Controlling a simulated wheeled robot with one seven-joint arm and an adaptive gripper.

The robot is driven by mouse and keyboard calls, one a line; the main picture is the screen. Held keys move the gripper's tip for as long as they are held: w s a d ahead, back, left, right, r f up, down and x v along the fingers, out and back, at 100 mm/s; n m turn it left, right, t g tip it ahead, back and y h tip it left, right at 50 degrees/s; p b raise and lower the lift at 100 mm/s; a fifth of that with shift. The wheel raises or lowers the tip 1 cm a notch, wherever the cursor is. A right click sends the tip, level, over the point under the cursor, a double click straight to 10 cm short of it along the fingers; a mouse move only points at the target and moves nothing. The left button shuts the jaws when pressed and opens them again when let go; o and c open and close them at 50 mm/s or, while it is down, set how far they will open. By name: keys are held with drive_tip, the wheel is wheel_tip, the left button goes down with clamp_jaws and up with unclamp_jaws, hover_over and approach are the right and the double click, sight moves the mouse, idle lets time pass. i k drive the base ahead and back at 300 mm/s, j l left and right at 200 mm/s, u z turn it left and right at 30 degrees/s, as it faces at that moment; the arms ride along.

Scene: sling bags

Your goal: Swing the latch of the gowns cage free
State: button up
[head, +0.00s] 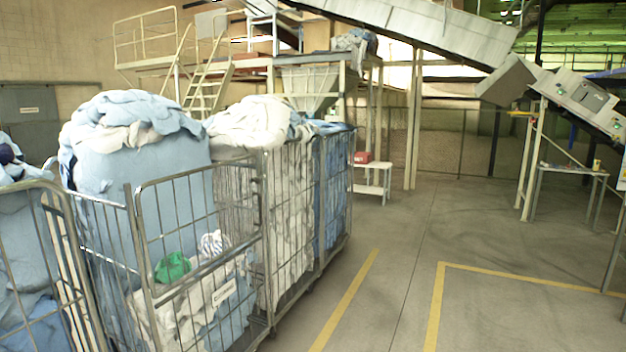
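Several wire roll cages of laundry stand in a row at the left. Another cage (45,270) is cut off at the left edge. I cannot tell which cage is the gowns cage, and no latch can be made out. My gripper is not in view.
The grey floor (400,290) right of the cages is open, with yellow lines (345,300) on it. A small white table (372,185) with a red box stands behind the cages. A conveyor (430,30) crosses above, and a workbench (570,175) stands at the right.

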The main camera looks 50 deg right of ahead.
sight(257, 180)
drive_tip(key=z, duration=1.05)
drive_tip(key=i+l, duration=0.3)
drive_tip(key=i, duration=0.25)
